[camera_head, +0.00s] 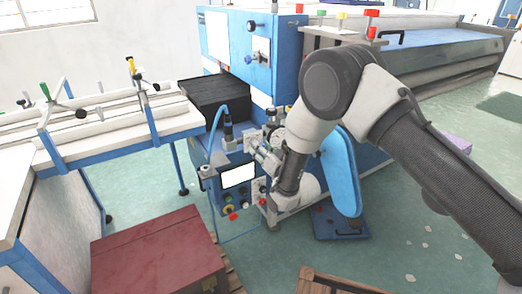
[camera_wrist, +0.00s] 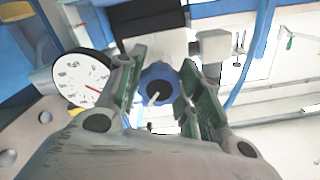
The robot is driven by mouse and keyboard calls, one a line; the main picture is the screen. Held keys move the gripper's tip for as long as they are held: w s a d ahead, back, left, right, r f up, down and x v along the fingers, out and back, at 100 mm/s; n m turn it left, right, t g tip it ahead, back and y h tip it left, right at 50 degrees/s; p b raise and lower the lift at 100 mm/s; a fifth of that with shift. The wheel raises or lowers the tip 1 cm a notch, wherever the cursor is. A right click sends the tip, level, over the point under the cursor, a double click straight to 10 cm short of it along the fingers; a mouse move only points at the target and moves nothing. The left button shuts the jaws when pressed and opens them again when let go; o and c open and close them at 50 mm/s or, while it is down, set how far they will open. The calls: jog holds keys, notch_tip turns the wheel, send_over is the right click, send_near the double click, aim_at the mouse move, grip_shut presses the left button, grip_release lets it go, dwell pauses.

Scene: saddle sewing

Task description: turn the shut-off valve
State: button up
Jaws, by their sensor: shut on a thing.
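The shut-off valve has a blue, lobed handwheel with a dark centre (camera_wrist: 159,88), seen in the middle of the wrist view. My gripper (camera_wrist: 160,92) has its two green-padded fingers on either side of this handwheel and is shut on it. In the head view my gripper (camera_head: 262,152) reaches the pipe fittings above the blue control box. The handwheel is too small and too covered by the gripper to make out there. A round white gauge with a red needle (camera_wrist: 82,80) sits just left of the left finger.
The blue control box (camera_head: 236,177) carries a white label and several coloured buttons. A blue hose (camera_head: 212,135) loops beside the fittings. A dark red chest (camera_head: 158,255) stands at the lower left. A blue padded panel (camera_head: 341,170) is right of my wrist.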

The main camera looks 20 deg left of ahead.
jog(key=shift+m, duration=0.3)
dwell(0.4)
jog(key=o, duration=1)
jog(key=shift+o, duration=0.2)
jog(key=v, duration=1.2)
